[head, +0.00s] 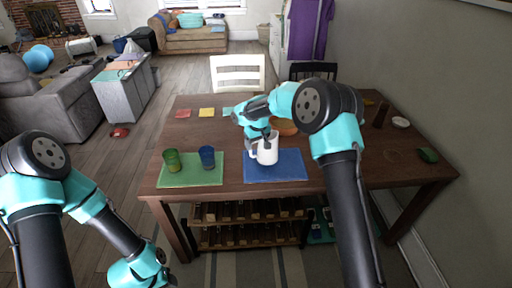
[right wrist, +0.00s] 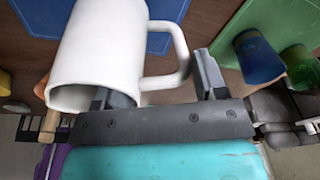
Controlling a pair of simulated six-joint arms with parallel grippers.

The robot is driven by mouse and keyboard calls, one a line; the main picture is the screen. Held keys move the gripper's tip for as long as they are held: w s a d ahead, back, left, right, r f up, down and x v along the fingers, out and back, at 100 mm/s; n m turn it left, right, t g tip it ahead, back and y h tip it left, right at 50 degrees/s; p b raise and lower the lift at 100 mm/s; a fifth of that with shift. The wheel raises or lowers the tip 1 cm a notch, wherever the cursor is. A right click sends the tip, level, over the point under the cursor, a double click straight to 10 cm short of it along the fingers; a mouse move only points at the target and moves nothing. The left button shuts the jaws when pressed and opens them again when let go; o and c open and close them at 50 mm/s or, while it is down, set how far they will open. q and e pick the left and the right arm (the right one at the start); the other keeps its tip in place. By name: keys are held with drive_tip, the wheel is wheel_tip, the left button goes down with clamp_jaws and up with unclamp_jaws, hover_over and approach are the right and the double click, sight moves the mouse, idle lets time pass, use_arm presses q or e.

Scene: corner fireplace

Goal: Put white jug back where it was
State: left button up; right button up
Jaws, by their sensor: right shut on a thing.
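The white jug (head: 267,152) is upright over the rear left part of the blue mat (head: 288,168) in the head view. I cannot tell whether its base touches the mat. My right gripper (head: 262,136) is at the jug. In the right wrist view the jug (right wrist: 95,45) fills the upper left, and its handle (right wrist: 181,50) lies between the fingers of the right gripper (right wrist: 160,88), which is shut on the jug. My left gripper (head: 158,262) is low at the bottom left, off the table, and its fingers are not clear.
A green mat (head: 190,179) with a green cup (head: 172,161) and a blue cup (head: 207,157) lies left of the blue mat. Coloured squares lie at the back left of the table (head: 225,184). A white chair (head: 237,72) stands behind it; a wine rack (head: 248,225) is below.

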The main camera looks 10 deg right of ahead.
drive_tip(key=shift+w+d, duration=0.15)
drive_tip(key=shift+w, duration=0.35)
drive_tip(key=shift+w+f, duration=0.15)
drive_tip(key=shift+f, duration=0.75)
drive_tip(key=shift+w+f, duration=0.15)
drive_tip(key=shift+f, duration=0.8)
drive_tip(key=o, duration=1.4)
drive_tip(key=shift+f, duration=0.1)
drive_tip(key=r, duration=0.4)
drive_tip(key=s+r, duration=0.1)
drive_tip(key=r, duration=0.3)
drive_tip(key=d+r, duration=0.1)
drive_tip(key=r, duration=0.3)
drive_tip(key=shift+s+r, duration=0.1)
drive_tip(key=shift+s, duration=0.25)
